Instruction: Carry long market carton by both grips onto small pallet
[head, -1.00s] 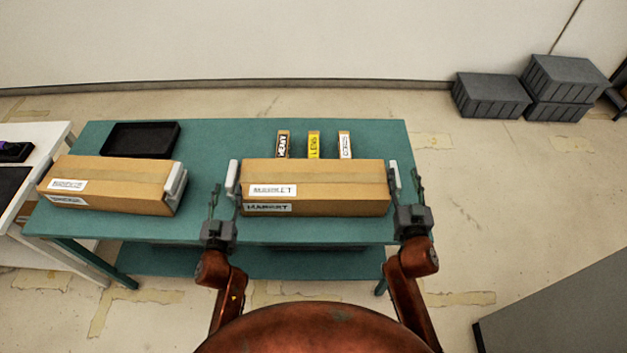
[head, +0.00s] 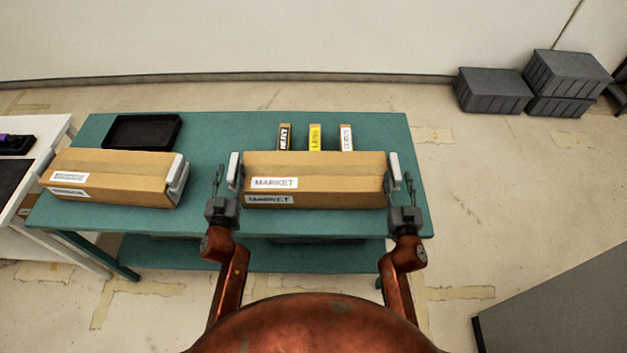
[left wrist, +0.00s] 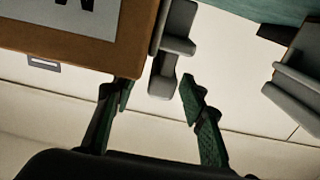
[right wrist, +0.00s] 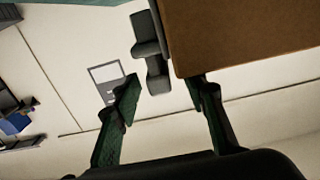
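The long carton labelled MARKET (head: 315,166) lies on the green table, with a pale grip on its left end (head: 235,170) and another on its right end (head: 394,172). My left gripper (head: 224,176) is at the left end; in the left wrist view its open fingers (left wrist: 156,88) stand either side of the grip (left wrist: 166,75), with a gap. My right gripper (head: 404,178) is at the right end; in the right wrist view its open fingers (right wrist: 163,88) likewise straddle the grip (right wrist: 152,62). I cannot make out a small pallet.
Another long carton (head: 115,172) with an end grip lies left on the green table (head: 215,140). A black tray (head: 142,131) and three small labelled boxes (head: 315,137) stand behind. Grey crates (head: 493,91) are on the floor at back right. A grey surface (head: 560,300) fills the lower right.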

